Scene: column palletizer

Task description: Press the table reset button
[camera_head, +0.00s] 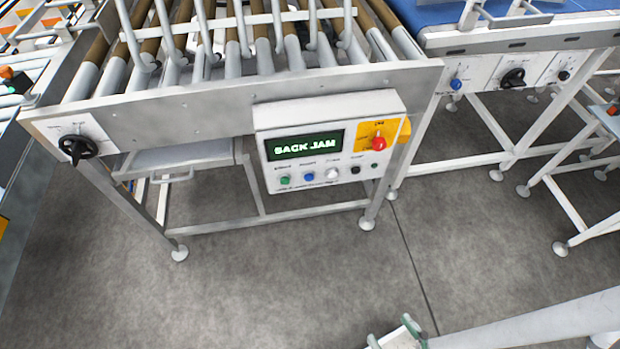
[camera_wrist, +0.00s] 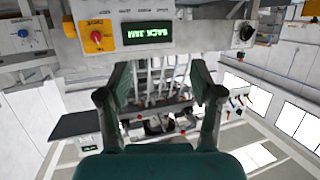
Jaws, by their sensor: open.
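A white control panel (camera_head: 330,150) hangs on the front of the roller table (camera_head: 200,110). Its green screen (camera_head: 306,145) reads "SACK JAM". Below the screen is a row of small buttons: green (camera_head: 285,180), blue (camera_head: 308,176), white (camera_head: 332,174) and black (camera_head: 355,170). Their labels are too small to read, so I cannot tell which one is table reset. My gripper (camera_head: 396,336) shows partly at the bottom edge, apart from the panel. In the wrist view my gripper (camera_wrist: 160,82) is open and empty, with the panel upside down beyond it.
A red emergency stop (camera_head: 379,143) sits on a yellow plate at the panel's right. A black rotary handle (camera_head: 77,147) is on the table's left front. A blue-belt conveyor (camera_head: 520,40) with its own knobs stands at right. The grey floor (camera_head: 290,285) before the panel is clear.

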